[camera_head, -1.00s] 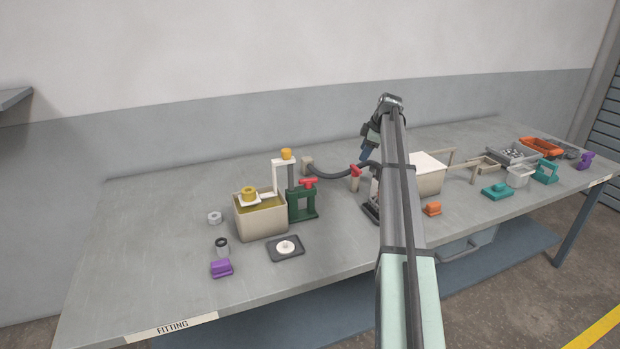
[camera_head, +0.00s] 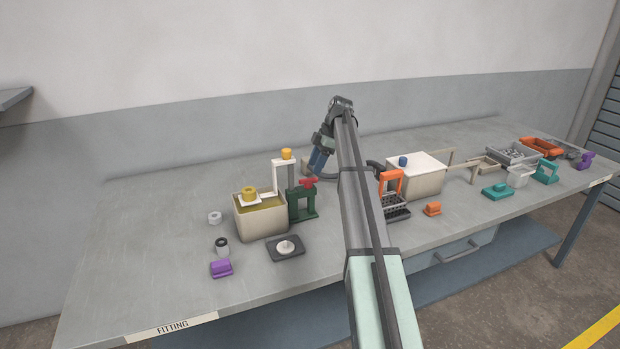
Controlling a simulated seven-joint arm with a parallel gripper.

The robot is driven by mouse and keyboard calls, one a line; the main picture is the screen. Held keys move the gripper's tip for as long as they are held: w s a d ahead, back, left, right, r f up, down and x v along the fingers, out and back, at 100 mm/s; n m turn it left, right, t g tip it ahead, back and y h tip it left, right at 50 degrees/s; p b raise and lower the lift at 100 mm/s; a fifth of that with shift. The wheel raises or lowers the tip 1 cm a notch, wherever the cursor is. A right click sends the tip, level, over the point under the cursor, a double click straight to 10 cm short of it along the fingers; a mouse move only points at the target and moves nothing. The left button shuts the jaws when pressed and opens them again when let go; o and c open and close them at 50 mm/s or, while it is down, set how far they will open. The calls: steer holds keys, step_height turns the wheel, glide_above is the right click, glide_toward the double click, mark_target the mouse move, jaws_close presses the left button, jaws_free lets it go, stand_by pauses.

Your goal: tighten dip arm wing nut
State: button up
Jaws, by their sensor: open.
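The red wing nut (camera_head: 309,182) sits on the green stand (camera_head: 303,205) left of centre on the bench. A white dip arm (camera_head: 280,176) with a yellow knob (camera_head: 287,154) on top rises beside the stand. The arm reaches over a cream tank (camera_head: 262,224), where a yellow piece (camera_head: 249,194) hangs at its end. My gripper (camera_head: 316,170) points down just behind and above the wing nut, seemingly apart from it. It is open; its fingertips are small and hard to make out.
A second cream tank (camera_head: 428,184) with a blue knob and an orange-handled black basket (camera_head: 396,207) stand right of my arm. A dark plate (camera_head: 286,250), purple block (camera_head: 221,268) and white nut (camera_head: 215,217) lie near the first tank. The far left bench is clear.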

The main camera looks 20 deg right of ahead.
mark_target(310, 178)
steer(key=shift+x, duration=3.1)
steer(key=c, duration=1)
